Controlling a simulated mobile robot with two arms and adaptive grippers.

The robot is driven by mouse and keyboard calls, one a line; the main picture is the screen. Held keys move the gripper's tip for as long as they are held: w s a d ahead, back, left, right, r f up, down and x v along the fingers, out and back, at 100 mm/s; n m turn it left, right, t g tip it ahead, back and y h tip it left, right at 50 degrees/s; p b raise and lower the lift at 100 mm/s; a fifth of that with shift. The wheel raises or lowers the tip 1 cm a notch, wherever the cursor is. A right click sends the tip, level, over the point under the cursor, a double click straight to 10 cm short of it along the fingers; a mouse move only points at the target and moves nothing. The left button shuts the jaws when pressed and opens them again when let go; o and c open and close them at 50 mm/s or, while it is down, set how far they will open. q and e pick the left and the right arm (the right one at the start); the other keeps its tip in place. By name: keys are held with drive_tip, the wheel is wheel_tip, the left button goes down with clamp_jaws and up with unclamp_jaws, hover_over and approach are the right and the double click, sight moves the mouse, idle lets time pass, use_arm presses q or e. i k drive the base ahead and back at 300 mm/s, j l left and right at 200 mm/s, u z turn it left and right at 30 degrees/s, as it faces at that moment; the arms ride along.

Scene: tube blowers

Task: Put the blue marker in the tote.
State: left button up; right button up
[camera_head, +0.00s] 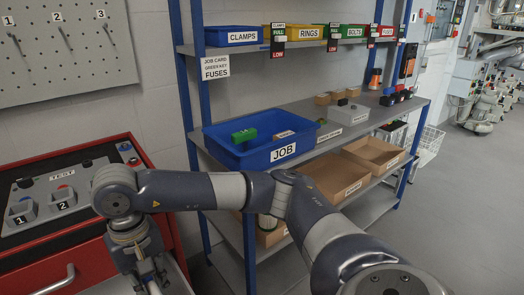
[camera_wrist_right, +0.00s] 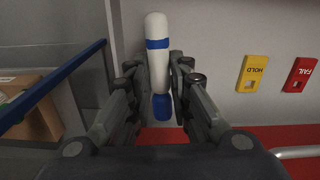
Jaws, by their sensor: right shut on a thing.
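The blue marker (camera_wrist_right: 158,60) is a white cylinder with a blue band and a blue end. In the right wrist view it stands lengthwise between the fingers of my right gripper (camera_wrist_right: 160,78), which is shut on it. In the head view my right gripper (camera_head: 150,279) is low at the left, beside the red cabinet, partly cut off by the frame; the marker cannot be made out there. The blue tote (camera_head: 235,156), labelled JOB, sits on the shelf's middle level, right of and beyond the gripper. It holds a green block (camera_head: 244,135) and a small box. My left gripper is not in view.
The red cabinet (camera_head: 85,262) carries a test panel with grey cups (camera_head: 62,197). Blue rack posts (camera_head: 187,100) stand beside the tote. Yellow HOLD (camera_wrist_right: 253,73) and red FAIL (camera_wrist_right: 300,75) pieces show in the wrist view.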

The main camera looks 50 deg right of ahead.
sight(264, 140)
drive_tip(key=k+l, duration=0.1)
drive_tip(key=l, duration=0.3)
drive_tip(key=k+l, duration=0.1)
drive_tip(key=l, duration=0.3)
drive_tip(key=k+l, duration=0.1)
drive_tip(key=l, duration=0.3)
